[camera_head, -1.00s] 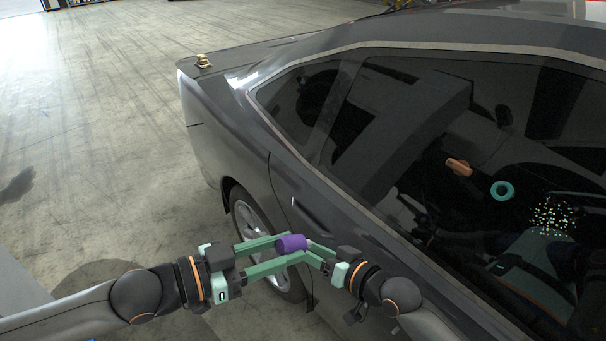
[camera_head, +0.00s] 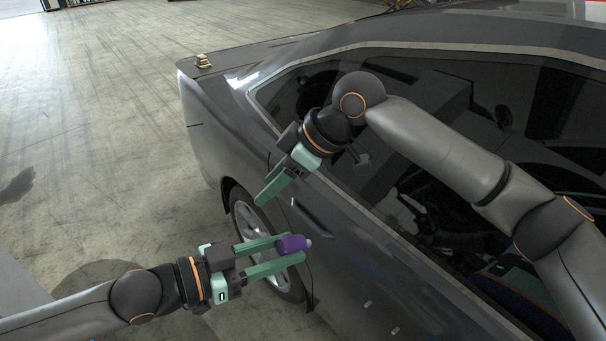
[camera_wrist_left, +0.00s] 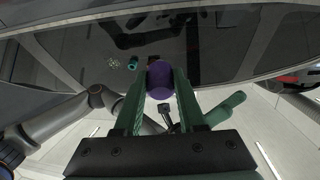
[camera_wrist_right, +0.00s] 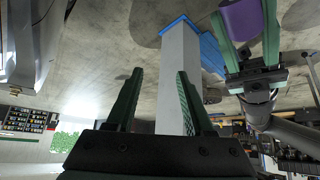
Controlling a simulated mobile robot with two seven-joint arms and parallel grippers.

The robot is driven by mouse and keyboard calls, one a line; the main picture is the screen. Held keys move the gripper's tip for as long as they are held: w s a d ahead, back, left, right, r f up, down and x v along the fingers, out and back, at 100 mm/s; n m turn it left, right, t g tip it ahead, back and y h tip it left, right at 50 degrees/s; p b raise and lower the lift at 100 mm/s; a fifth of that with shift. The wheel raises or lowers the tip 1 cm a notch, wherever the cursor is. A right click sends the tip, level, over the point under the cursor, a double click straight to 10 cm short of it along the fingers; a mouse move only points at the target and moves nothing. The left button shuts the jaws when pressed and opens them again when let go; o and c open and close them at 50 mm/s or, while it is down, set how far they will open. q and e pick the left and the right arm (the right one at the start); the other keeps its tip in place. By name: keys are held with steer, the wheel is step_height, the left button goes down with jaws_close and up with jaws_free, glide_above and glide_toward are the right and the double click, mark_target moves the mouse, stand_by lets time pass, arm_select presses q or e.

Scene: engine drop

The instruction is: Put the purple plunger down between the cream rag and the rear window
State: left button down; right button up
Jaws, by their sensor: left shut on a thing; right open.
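The purple plunger (camera_head: 291,244) lies level between the fingers of my left gripper (camera_head: 290,247), which is shut on it beside the car's rear side, above the wheel. Its pale tip points right. The plunger also shows in the left wrist view (camera_wrist_left: 160,80) and at the top of the right wrist view (camera_wrist_right: 241,20). My right gripper (camera_head: 263,198) is open and empty, up and left of the plunger, near the car's flank. A small cream-gold folded thing (camera_head: 202,61), perhaps the cream rag, sits on the far rear corner of the car. The rear window (camera_head: 290,88) is dark glass, partly behind my right arm.
The grey car body (camera_head: 225,110) fills the middle and right. Its rear deck between the cream-gold thing and the glass looks bare. My right arm crosses over the side windows. Open concrete floor (camera_head: 110,120) lies left of the car.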

mark_target(296, 245)
steer(key=s+d+r+n+g+h, duration=0.2)
steer(key=s+d+r+n+h, duration=0.3)
steer(key=s+r+n+h, duration=0.3)
steer(key=shift+n+y, duration=0.3)
steer(key=f, duration=1.3)
steer(key=shift+w, duration=0.4)
steer(key=shift+r, duration=0.1)
jaws_close()
arm_select(q)
steer(key=shift+c, duration=2.1)
jaws_free()
steer(key=shift+a, duration=0.1)
